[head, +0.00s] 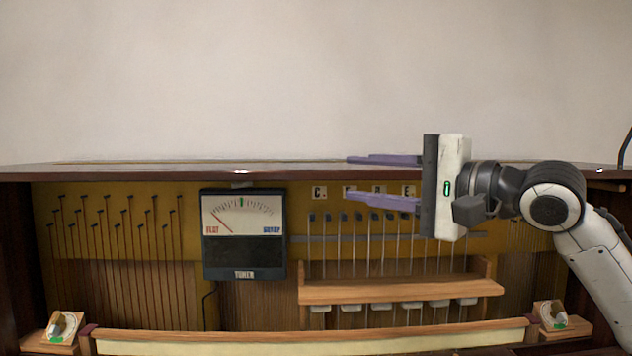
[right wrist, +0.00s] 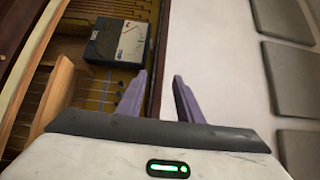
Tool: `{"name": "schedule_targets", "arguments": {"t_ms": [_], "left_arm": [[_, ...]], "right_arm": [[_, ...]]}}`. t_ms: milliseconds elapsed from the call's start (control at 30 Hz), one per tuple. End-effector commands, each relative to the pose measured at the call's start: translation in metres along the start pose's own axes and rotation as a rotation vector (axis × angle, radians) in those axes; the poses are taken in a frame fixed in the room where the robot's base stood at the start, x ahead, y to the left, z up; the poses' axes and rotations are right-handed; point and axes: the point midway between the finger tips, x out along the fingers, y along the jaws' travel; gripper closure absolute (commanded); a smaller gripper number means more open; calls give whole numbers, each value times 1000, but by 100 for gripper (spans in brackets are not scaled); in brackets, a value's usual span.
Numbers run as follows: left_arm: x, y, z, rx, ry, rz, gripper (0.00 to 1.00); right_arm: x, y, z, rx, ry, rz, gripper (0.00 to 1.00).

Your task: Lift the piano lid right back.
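The piano lid (head: 240,170) shows as a thin, dark, nearly level edge across the top of the open-fronted piano. My right gripper (head: 383,180) comes in from the right, its purple fingers pointing left. One finger is level with or just above the lid edge and the other is below it, in front of the piano's inside. In the right wrist view the fingers of the right gripper (right wrist: 160,92) stand apart, with a narrow brown edge running between them. I cannot tell whether either finger touches the lid. My left gripper is not in view.
A tuner meter (head: 243,235) hangs inside the piano, and it also shows in the right wrist view (right wrist: 116,42). A wooden rail (head: 400,290) with hammers sits below the right gripper. Small knobs on blocks stand at both lower corners. The wall (head: 300,80) behind is bare.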

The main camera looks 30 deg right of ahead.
Motion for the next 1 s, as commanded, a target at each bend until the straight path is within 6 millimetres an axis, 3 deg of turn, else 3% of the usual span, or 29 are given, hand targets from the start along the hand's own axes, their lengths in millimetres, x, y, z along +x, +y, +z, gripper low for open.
{"name": "schedule_targets", "arguments": {"t_ms": [300, 600, 1000], "left_arm": [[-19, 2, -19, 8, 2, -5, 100], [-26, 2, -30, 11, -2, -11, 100], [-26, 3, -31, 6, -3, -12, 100]], "right_arm": [[42, -6, 0, -1, 0, 1, 67], [78, -4, -1, 4, 0, -2, 67], [93, 0, 0, -2, 0, 1, 67]]}}
